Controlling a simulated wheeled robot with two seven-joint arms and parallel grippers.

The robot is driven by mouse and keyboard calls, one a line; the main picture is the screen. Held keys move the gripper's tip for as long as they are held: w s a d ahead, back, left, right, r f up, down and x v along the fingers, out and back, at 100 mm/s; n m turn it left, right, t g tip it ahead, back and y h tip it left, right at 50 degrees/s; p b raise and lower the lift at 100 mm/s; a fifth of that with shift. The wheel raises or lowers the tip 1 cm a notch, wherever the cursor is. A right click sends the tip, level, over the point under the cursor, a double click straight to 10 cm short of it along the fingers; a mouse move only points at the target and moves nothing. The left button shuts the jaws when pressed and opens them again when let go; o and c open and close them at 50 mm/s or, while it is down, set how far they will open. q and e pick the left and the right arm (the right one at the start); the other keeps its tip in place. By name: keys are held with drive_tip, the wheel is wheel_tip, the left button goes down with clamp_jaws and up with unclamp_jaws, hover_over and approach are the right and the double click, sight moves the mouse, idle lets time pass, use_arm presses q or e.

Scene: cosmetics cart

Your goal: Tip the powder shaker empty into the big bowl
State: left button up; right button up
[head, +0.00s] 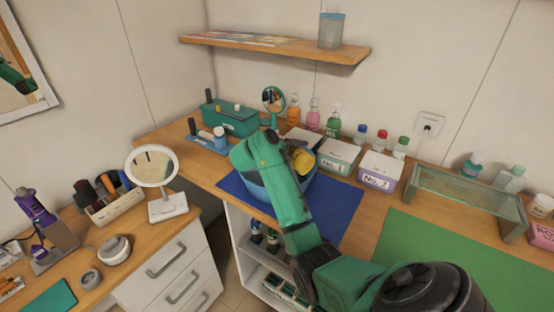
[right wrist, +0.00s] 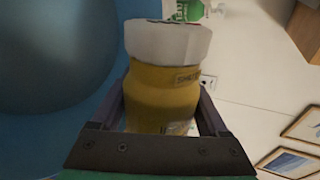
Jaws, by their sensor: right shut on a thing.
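The powder shaker is yellow with a white cap; in the right wrist view the shaker (right wrist: 163,92) sits between both fingers. My right gripper (right wrist: 165,115) is shut on it. In the head view the shaker (head: 302,162) shows as a yellow patch above the big bowl. The shaker looks well tilted, with the room turned sideways in the wrist view. The big blue bowl (head: 257,186) stands on a dark blue mat, partly hidden by my right arm. It fills the left of the wrist view (right wrist: 55,80). No powder is visible. My left gripper is out of view.
Labelled boxes, including one with a purple label (head: 380,170), stand right of the bowl, with small bottles behind. A teal box (head: 228,118) and a round mirror (head: 273,98) stand behind left. A glass stand (head: 465,195) is at right. The blue mat's front (head: 340,210) is clear.

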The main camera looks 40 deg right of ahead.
drive_tip(key=shift+f+n+g+p, duration=0.15)
drive_tip(key=shift+n+g+p, duration=0.15)
drive_tip(key=shift+p, duration=0.25)
drive_tip(key=shift+w, duration=0.1)
drive_tip(key=shift+g+p, duration=0.3)
drive_tip(key=shift+p, duration=0.3)
drive_tip(key=shift+w+r+n+g+p, duration=0.1)
drive_tip(key=shift+r+n+g+p, duration=0.2)
drive_tip(key=shift+n+p, duration=0.35)
drive_tip(key=shift+w+r+n+g+p, duration=0.15)
drive_tip(key=shift+r+n+g+p, duration=0.1)
drive_tip(key=shift+n+g+p, duration=0.3)
idle(0.7)
